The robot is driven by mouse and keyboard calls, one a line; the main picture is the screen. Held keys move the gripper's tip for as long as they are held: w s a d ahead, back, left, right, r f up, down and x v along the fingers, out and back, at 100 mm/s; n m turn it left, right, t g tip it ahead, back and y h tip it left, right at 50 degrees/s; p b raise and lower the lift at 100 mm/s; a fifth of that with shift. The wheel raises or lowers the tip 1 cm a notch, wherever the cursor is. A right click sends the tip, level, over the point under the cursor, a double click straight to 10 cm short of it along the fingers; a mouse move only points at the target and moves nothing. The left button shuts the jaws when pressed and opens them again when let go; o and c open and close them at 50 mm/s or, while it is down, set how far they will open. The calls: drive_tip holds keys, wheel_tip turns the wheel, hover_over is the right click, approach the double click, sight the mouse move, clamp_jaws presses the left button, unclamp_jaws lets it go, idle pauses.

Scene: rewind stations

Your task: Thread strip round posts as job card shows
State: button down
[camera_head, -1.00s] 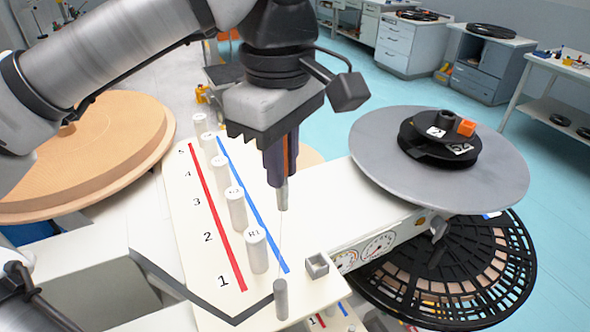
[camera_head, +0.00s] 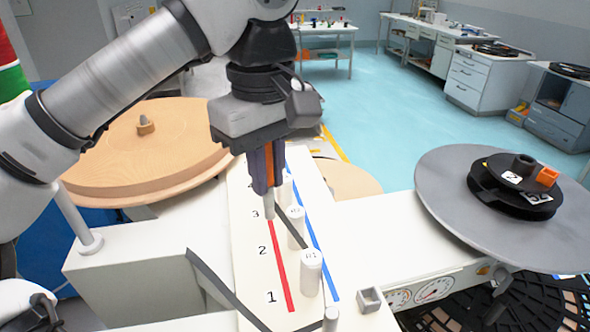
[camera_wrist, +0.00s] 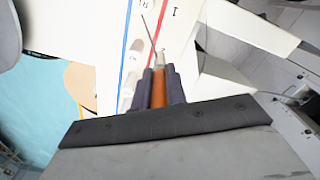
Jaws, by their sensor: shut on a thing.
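My gripper (camera_head: 266,196) is shut on a grey peg-like strip end (camera_head: 268,210), beside the red line near mark 3. In the wrist view my gripper (camera_wrist: 158,72) is left of the number side's middle, over the red line. The dark strip (camera_head: 286,220) runs from it down-right toward the back of post R1 (camera_head: 311,272), crossing near post R2 (camera_head: 296,226). R2's exact contact with the strip is unclear. Another post (camera_head: 286,188) stands farther back, partly hidden by my gripper. Another strip length (camera_head: 225,290) runs toward the front guide pin (camera_head: 331,320). No job card shows.
The white board (camera_head: 255,285) has a red line (camera_head: 281,265), a blue line (camera_head: 320,260) and numbers. A wooden disc (camera_head: 140,150) is at left and a grey turntable (camera_head: 445,190) with a black reel (camera_head: 510,195) at right. A small square holder (camera_head: 369,299) sits near the front.

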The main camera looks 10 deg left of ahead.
drive_tip(key=w+a+p, duration=0.1)
drive_tip(key=w+a, duration=0.2)
drive_tip(key=w, duration=0.3)
drive_tip(key=w+d, duration=0.5)
drive_tip(key=d, duration=0.6)
drive_tip(key=w+d+r, duration=0.1)
drive_tip(key=w+d, duration=0.1)
drive_tip(key=d, duration=1.1)
drive_tip(key=w+d+r, duration=0.1)
drive_tip(key=w+d, duration=0.2)
drive_tip(key=d, duration=1.1)
drive_tip(key=w+d+r, duration=0.1)
drive_tip(key=w+d, duration=0.1)
drive_tip(key=d, duration=1.1)
drive_tip(key=shift+w+d, duration=0.2)
drive_tip(key=shift+d, duration=0.15)
drive_tip(key=shift+f, duration=0.15)
drive_tip(key=shift+f+b, duration=1.15)
drive_tip(key=shift+f, duration=0.8)
drive_tip(key=c, duration=1.3)
unclamp_jaws()
drive_tip(key=shift+c, duration=0.2)
